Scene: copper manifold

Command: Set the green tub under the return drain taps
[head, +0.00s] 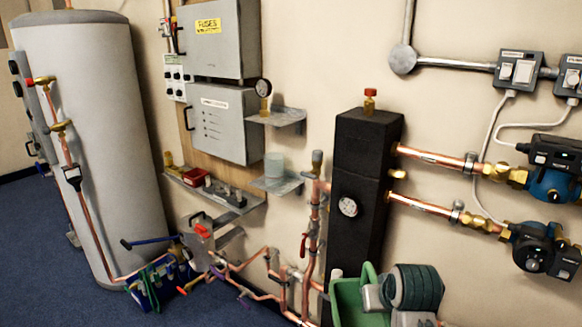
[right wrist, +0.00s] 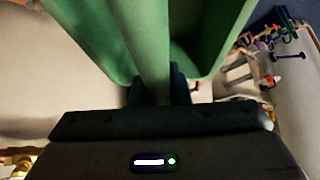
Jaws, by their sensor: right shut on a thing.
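The green tub (head: 347,302) is at the bottom centre of the head view, in front of the foot of the black insulated column. Its lower part is cut off by the picture edge. My right gripper (head: 374,297) is shut on the tub's rim. In the right wrist view the tub (right wrist: 90,35) fills the upper middle, with a wall between the fingers (right wrist: 155,85). Copper pipework (head: 285,280) runs low along the wall to the tub's left, with a red-handled valve (head: 304,244) on a riser. I cannot tell which fittings are the return drain taps. My left gripper is out of view.
The black column (head: 362,160) stands right behind the tub. Pumps (head: 540,250) on copper pipes project at the right. A blue tool tote (head: 155,285) stands on the floor beside the grey cylinder (head: 90,130). Blue carpet (head: 60,260) is clear at the left.

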